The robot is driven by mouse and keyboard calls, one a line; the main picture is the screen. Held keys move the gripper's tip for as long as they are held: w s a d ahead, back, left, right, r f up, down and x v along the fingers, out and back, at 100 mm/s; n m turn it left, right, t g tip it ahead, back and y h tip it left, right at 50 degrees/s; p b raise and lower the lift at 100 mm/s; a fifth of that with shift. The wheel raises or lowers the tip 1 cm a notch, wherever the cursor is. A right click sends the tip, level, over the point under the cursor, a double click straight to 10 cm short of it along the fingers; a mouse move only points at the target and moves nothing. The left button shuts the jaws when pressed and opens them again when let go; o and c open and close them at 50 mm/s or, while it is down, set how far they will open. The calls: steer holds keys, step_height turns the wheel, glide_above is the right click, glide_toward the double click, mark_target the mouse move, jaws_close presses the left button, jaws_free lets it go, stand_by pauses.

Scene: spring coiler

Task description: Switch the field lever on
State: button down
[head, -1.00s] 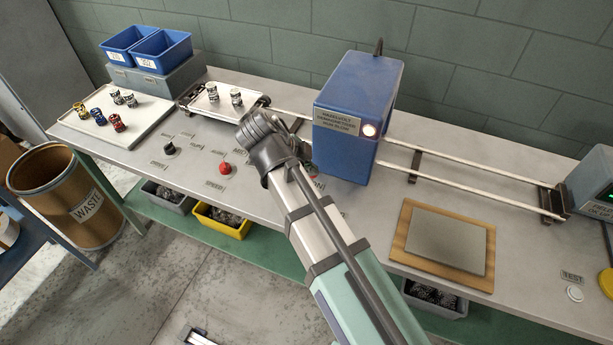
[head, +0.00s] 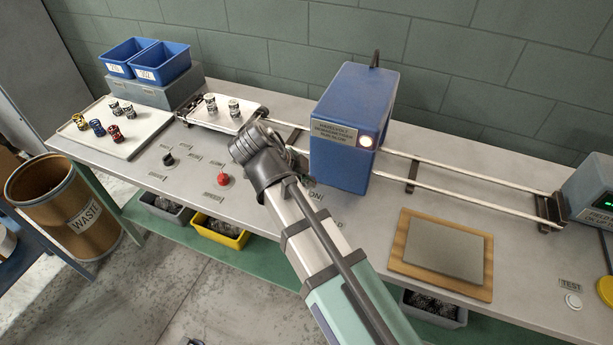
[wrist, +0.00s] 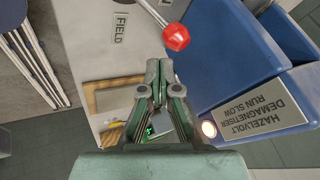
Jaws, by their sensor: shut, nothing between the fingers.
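The field lever shows in the wrist view as a metal rod with a red ball knob (wrist: 176,37), entering from the top edge. A FIELD label (wrist: 120,28) lies on the bench left of it. My gripper (wrist: 159,68) is shut and empty, its tips just below the knob in that picture; I cannot tell whether they touch it. The blue demagnetiser (wrist: 225,60) stands right of the lever. It also shows in the head view (head: 345,110), its front lamp (head: 366,141) lit. In the head view my arm hides the lever and the fingers.
A red knob (head: 223,180) and a black knob (head: 169,159) stand on the bench left of my arm. Rails (head: 455,180) run through the demagnetiser, with a carriage tray (head: 222,122) holding two springs at left. A wooden board with a grey plate (head: 444,253) lies at right.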

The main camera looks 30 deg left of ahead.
step_height(320, 180, up, 10)
steer(key=a+b, duration=0.2)
steer(key=a, duration=0.1)
steer(key=shift+s, duration=0.4)
steer(key=shift+r, duration=0.1)
